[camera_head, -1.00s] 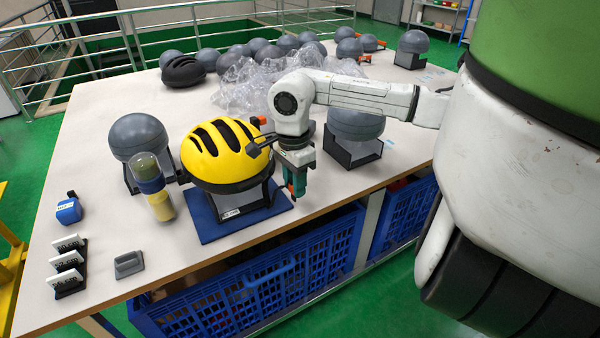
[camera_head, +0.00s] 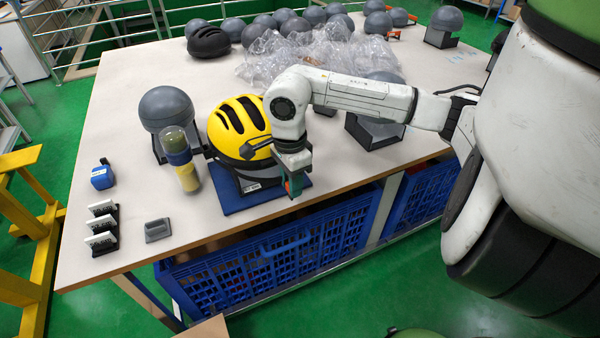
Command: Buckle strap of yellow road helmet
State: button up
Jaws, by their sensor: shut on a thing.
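The yellow road helmet (camera_head: 236,124) with black vents sits upright on a dark stand on a blue mat (camera_head: 236,203) near the table's front edge. A white label shows on the stand's front. My gripper (camera_head: 292,188) points down at the helmet's right front side, over the mat's right part. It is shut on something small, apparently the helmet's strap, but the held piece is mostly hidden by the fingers. The buckle cannot be made out. My wrist covers the helmet's right side.
Number cards (camera_head: 102,226), a grey block (camera_head: 157,230) and a blue item (camera_head: 102,177) lie front left. Clear plastic wrap (camera_head: 300,55) lies behind. Blue crates (camera_head: 270,265) stand below.

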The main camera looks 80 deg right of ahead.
jog(key=shift+w+a+r+p, duration=0.65)
jog(key=shift+w+a+p, duration=1.45)
jog(key=shift+w, duration=1.85)
jog(key=shift+w+a+r+p, duration=0.6)
jog(key=shift+w+a+p, duration=1.45)
jog(key=shift+w, duration=1.9)
jog(key=shift+w+d+r+b, duration=0.25)
jog(key=shift+w+d+r, duration=0.95)
jog(key=shift+d, duration=0.8)
jog(key=shift+w+d+r+b, duration=0.3)
jog(key=shift+w+d+r, duration=0.55)
jog(key=shift+d+r, duration=0.9)
jog(key=shift+w+d+r+b, duration=0.25)
jog(key=shift+w+d+r, duration=0.85)
jog(key=shift+d, duration=1.1)
jog(key=shift+s+f+b, duration=0.1)
jog(key=shift+f+b, duration=0.25)
jog(key=shift+f, duration=0.2)
jog(key=shift+f+b, duration=0.65)
jog(key=shift+f, duration=0.5)
jog(key=shift+f, duration=0.2)
jog(key=o, duration=0.9)
